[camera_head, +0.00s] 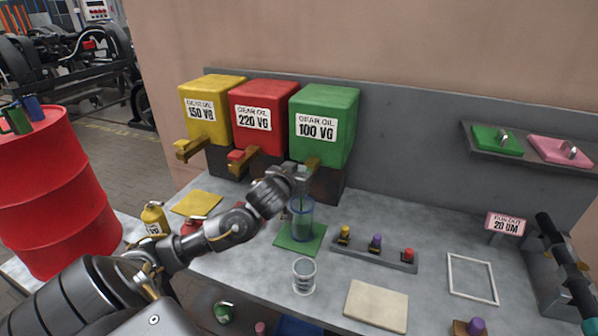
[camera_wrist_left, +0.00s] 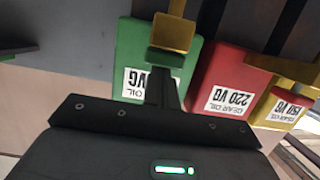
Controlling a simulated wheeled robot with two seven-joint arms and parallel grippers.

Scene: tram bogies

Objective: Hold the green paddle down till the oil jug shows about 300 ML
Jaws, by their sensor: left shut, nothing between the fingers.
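The green gear oil tank (camera_head: 325,120), labelled 100 VG, stands at the back wall. A clear bluish jug (camera_head: 302,222) stands upright on a green mat (camera_head: 289,243) below the tap and gripper. A thin green line shows inside the jug. Its level and any reading are too small to tell. My right gripper is not in view.
Red (camera_head: 263,120) and yellow (camera_head: 210,105) tanks stand left of the green one. A clear cup (camera_head: 304,276) stands in front of the jug. A rack of coloured knobs (camera_head: 372,254) lies to the right. A red drum (camera_head: 55,190) stands far left.

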